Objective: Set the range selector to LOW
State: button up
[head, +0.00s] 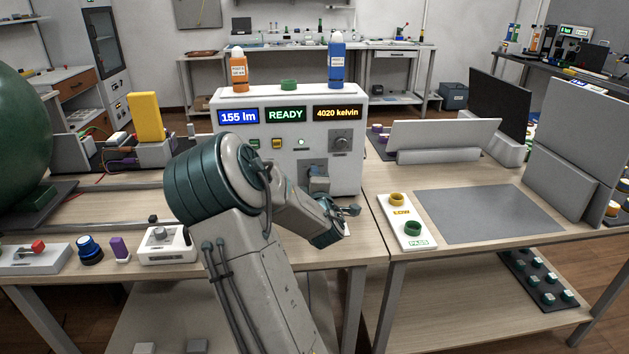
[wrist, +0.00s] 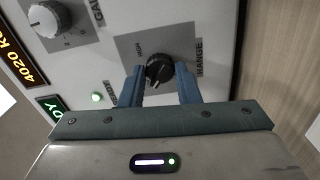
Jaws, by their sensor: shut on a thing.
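The range selector is a dark round knob (wrist: 158,70) on a grey plate (wrist: 128,47) in the wrist view. RANGE is printed along one side and HIGH above one corner; no LOW label shows clearly. My gripper (wrist: 160,84) has its two blue fingers closed on the knob from both sides. A small light mark shows on the knob's near edge, but I cannot tell its exact pointing. In the head view my gripper (head: 318,182) is at the lower right of the white instrument (head: 260,165), and its fingers hide the knob there.
The instrument's displays (head: 286,115) read 155 lm, READY and 4020 kelvin. Another knob (head: 340,144) sits above the selector, also in the wrist view (wrist: 50,18). Orange (head: 239,70) and blue (head: 336,62) bottles stand on top. A white tray (head: 405,222) lies to the right.

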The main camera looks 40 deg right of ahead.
jog(key=o, duration=1)
jog(key=shift+c, duration=0.2)
jog(key=shift+s, duration=0.1)
jog(key=v, duration=1)
jog(key=shift+s+a, duration=0.2)
jog(key=shift+s, duration=0.1)
jog(key=shift+s+a, duration=0.15)
jog(key=shift+a, duration=0.05)
jog(key=b+v, duration=0.2)
jog(key=b, duration=0.4)
jog(key=shift+s, duration=0.2)
jog(key=shift+s, duration=0.1)
